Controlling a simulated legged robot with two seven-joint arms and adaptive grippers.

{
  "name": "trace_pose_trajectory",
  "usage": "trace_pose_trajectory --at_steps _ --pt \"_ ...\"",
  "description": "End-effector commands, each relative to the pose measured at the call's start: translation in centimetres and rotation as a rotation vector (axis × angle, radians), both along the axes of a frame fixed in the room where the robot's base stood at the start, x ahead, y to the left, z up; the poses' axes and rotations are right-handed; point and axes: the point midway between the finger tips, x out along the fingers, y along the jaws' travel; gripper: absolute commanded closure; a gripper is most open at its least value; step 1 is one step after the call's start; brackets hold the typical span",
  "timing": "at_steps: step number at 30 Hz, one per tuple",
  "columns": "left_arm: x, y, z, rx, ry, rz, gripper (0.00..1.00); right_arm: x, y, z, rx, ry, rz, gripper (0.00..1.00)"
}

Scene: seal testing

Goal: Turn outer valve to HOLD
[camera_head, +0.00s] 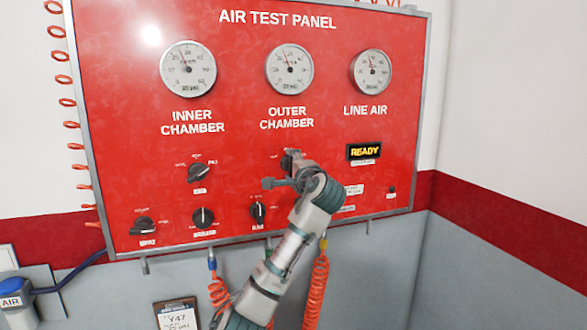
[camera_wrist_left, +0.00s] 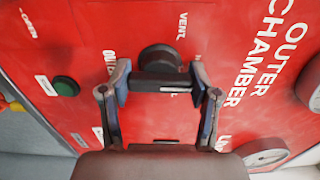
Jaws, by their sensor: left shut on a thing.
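The outer valve is a black knob (camera_head: 287,160) on the red panel below the OUTER CHAMBER gauge, mostly covered by my left gripper (camera_head: 291,178) in the head view. In the left wrist view the round knob (camera_wrist_left: 158,57) has a dark bar handle that lies between the fingers of my left gripper (camera_wrist_left: 162,83). The fingers are shut on this handle, one at each end. A VENT label (camera_wrist_left: 182,26) shows beside the knob. The other position labels are hidden or unreadable, so I cannot tell the exact setting. My right gripper is not in view.
The inner valve knob (camera_head: 199,173) is to the left. Several lower knobs, including one close to my arm (camera_head: 257,212), line the panel bottom. A READY display (camera_head: 364,151) is at right. Orange coiled hoses (camera_head: 316,285) hang below, with a clipboard (camera_head: 177,314).

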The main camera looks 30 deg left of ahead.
Motion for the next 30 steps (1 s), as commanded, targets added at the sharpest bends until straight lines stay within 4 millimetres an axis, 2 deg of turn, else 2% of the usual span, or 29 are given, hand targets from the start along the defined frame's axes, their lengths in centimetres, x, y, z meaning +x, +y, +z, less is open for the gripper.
trace_pose_trajectory --at_steps 16,17,18,20,30 --pt "0.14 0.09 -0.50 -0.023 -0.011 0.002 0.73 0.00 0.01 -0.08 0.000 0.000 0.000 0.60" --pt "0.14 0.09 -0.50 -0.022 -0.010 0.003 0.36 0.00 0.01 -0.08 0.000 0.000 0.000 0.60" --pt "0.14 0.09 -0.52 -0.023 -0.010 0.003 0.26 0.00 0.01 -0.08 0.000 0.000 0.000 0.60" --pt "0.13 0.09 -0.48 -0.022 -0.010 0.002 0.12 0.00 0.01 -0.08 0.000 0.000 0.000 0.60" --pt "0.04 -0.07 -0.24 -0.019 -0.015 0.001 0.12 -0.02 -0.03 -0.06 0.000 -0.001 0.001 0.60"
